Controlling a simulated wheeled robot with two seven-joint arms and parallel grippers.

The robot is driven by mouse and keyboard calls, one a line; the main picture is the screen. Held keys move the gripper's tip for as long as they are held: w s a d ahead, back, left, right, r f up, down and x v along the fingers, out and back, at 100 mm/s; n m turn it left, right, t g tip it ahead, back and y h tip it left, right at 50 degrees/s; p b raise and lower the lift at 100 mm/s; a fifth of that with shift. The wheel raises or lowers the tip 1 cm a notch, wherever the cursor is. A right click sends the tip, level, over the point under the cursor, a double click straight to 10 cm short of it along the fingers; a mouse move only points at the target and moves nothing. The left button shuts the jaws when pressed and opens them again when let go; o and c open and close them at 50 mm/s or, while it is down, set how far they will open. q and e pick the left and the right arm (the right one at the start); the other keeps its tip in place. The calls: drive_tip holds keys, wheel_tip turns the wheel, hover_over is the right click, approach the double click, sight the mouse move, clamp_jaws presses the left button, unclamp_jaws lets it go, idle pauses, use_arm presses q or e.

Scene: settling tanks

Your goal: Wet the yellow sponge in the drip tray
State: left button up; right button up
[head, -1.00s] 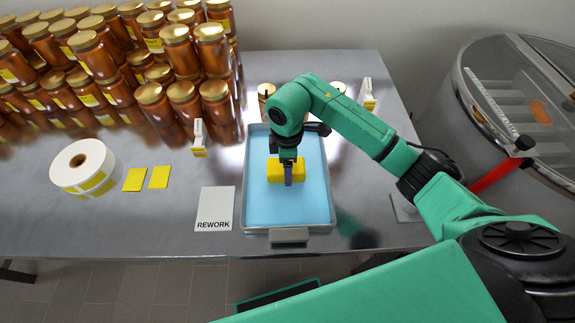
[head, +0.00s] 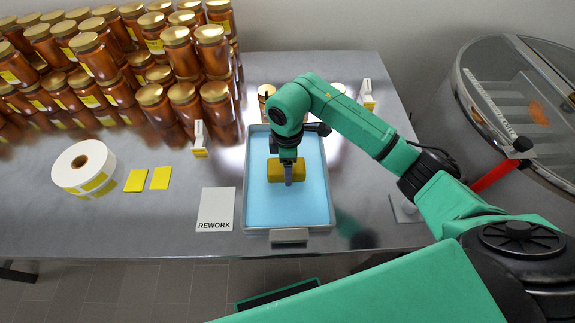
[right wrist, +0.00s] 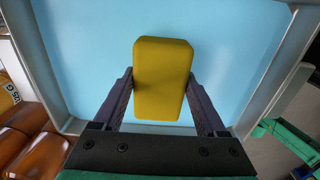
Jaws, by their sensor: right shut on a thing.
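The yellow sponge (head: 274,171) is in the drip tray (head: 245,200), a grey-rimmed tray with a light blue inside. My right gripper (head: 288,176) reaches down into the tray and is shut on the sponge. In the right wrist view the sponge (right wrist: 162,80) sits between the two dark fingers (right wrist: 161,95), against the blue of the tray (right wrist: 240,60). The sponge looks a dull, dark yellow. I cannot tell whether it touches the tray's bottom. My left gripper is not in view.
Many jars (head: 160,100) with gold lids crowd the back left of the steel table (head: 130,225). A label roll (head: 84,168), two yellow pads (head: 148,180) and a REWORK card (head: 215,209) lie left of the tray. A steel drum (head: 520,110) stands right.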

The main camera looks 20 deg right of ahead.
wheel_tip(320, 180, up, 6)
drive_tip(key=p, duration=0.4)
drive_tip(key=shift+r+p, duration=0.25)
drive_tip(key=shift+p, duration=0.05)
idle(0.3)
